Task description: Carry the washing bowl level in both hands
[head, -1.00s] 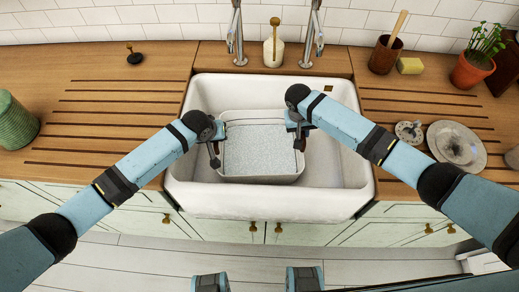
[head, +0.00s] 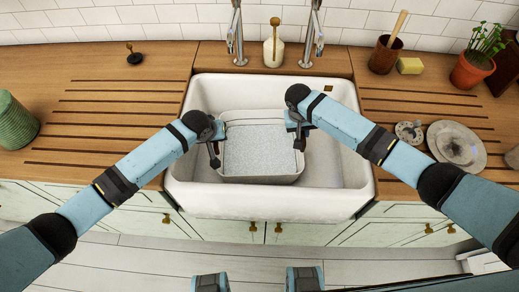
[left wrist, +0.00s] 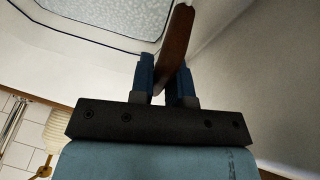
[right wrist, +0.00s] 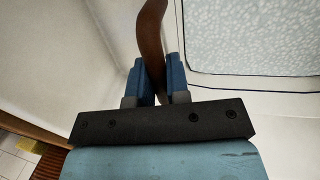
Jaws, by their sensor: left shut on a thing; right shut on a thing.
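The washing bowl (head: 262,152) is a pale rounded-rectangular tub with a speckled grey-white surface inside it. It is within the white sink (head: 275,205) and looks about level; whether it touches the sink floor I cannot tell. My left gripper (head: 216,133) is at the bowl's left side, shut on a brown handle (left wrist: 178,45) in the left wrist view. My right gripper (head: 299,128) is at the right side, shut on the other brown handle (right wrist: 152,40) in the right wrist view. The bowl's rim also shows in both wrist views.
On the right are a brown pot (head: 385,55), a yellow sponge (head: 410,66), a potted plant (head: 472,68) and plates (head: 457,145). A green ribbed jar (head: 15,122) stands far left. The left counter is mostly clear.

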